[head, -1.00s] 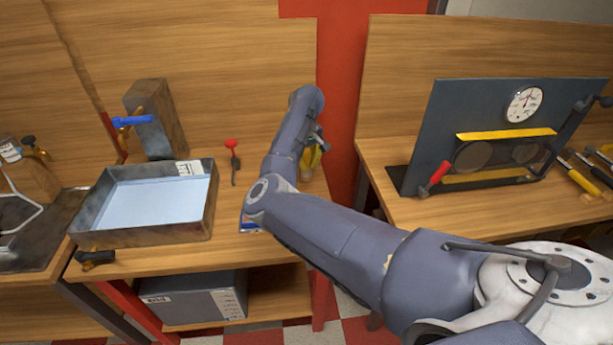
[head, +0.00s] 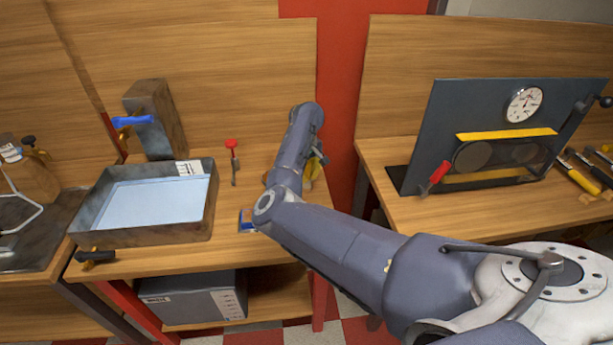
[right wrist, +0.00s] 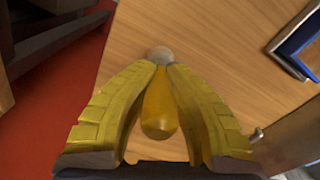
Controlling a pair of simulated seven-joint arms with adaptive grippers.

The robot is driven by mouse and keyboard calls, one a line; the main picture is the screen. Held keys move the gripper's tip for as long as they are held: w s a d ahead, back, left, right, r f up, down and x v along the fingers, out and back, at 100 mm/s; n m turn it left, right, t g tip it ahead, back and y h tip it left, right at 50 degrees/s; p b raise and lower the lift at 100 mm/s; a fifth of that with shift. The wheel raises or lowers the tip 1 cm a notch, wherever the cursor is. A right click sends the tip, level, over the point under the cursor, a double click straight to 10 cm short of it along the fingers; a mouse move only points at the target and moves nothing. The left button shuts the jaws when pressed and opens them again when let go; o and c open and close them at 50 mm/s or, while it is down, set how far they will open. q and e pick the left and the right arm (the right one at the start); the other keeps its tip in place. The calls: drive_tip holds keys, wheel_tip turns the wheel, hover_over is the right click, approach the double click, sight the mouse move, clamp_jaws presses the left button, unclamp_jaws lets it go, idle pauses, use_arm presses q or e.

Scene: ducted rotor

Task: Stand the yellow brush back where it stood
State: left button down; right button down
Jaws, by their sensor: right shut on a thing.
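The yellow brush (right wrist: 158,106) shows in the right wrist view between the yellow fingers of my right gripper (right wrist: 161,66). The fingers are shut on it near its pale round end. Wood tabletop lies beneath; I cannot tell whether the brush touches it. In the head view my right gripper (head: 314,168) is mostly hidden behind my own arm, near the right edge of the left bench (head: 215,262). Only a little yellow shows there. My left gripper is in neither view now.
A metal tray (head: 150,237) with a pale blue inside is on the left bench. A blue-edged item (head: 247,222) lies partly behind my arm. A gap separates this bench from the right bench (head: 450,222).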

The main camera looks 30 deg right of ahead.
drive_tip(key=shift+f, duration=0.15)
drive_tip(key=c, duration=1.5)
unclamp_jaws()
drive_tip(key=shift+c, duration=0.2)
wheel_tip(320, 180, up, 12)
drive_tip(key=shift+r, duration=0.2)
